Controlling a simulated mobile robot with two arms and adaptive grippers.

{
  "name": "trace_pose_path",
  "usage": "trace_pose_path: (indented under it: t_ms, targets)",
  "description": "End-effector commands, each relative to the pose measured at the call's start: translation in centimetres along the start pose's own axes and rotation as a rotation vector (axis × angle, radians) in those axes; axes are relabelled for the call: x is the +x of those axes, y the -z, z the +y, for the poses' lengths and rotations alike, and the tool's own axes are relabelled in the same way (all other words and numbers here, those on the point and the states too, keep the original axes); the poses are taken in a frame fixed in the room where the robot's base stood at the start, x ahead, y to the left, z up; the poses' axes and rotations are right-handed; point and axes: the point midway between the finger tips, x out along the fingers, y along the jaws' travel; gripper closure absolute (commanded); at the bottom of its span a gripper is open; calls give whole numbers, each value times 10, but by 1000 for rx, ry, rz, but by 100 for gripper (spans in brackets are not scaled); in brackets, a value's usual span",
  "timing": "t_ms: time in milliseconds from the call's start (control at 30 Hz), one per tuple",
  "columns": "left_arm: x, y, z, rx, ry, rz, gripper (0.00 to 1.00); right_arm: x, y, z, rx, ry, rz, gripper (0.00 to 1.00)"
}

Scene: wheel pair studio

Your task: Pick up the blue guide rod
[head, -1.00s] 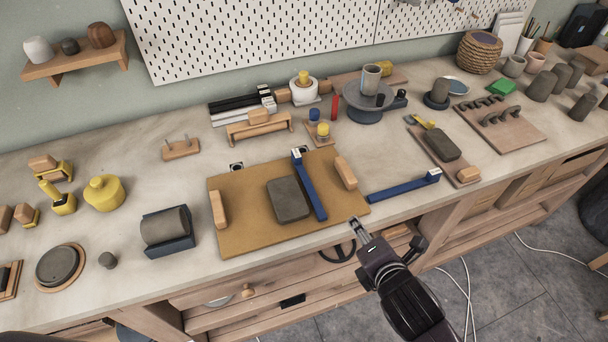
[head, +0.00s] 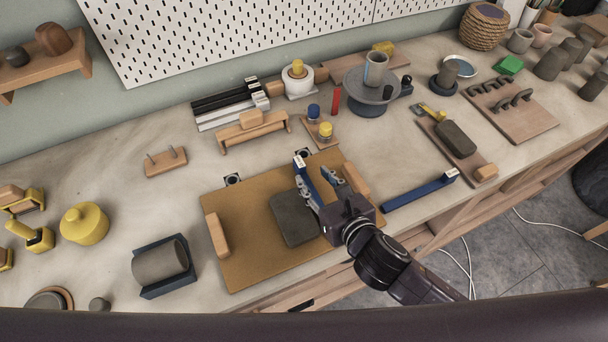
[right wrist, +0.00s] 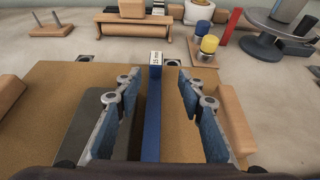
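A blue guide rod (head: 306,180) with a white-labelled end lies on the tan board, along the right side of a dark grey slab (head: 293,217). In the right wrist view the rod (right wrist: 153,115) runs lengthwise between my fingers, its label reading about 15 mm. My right gripper (head: 334,180) is open over the board, and its body hides the near part of the rod in the head view. In the wrist view the fingers (right wrist: 157,95) stand apart on both sides of the rod, with gaps visible. A second blue rod (head: 420,191) lies on the bench to the right. My left gripper is not in view.
The tan board (head: 235,265) carries wooden blocks at its left (head: 217,235) and right (head: 355,180). A blue cradle with a grey cylinder (head: 160,262) stands to the left. Yellow and blue capped pieces (head: 325,130) stand behind the board.

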Motion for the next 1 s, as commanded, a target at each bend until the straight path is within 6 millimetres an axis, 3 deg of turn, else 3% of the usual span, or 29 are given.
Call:
trace_pose_path:
  t_ms: [367, 500, 633, 800, 933, 1000]
  targets:
    - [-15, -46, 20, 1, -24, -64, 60, 37, -6, 4, 5, 1, 0, 64]
    - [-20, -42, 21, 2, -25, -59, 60, 56, -8, 8, 7, 1, 1, 64]
    - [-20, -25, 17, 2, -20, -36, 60, 69, -6, 7, 4, 0, 1, 64]
    - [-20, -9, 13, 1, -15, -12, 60, 74, -5, 7, 3, 1, 2, 64]
    - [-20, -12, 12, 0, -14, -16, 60, 74, -5, 7, 3, 1, 1, 64]
    - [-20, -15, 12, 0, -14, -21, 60, 74, -5, 7, 3, 0, 1, 69]
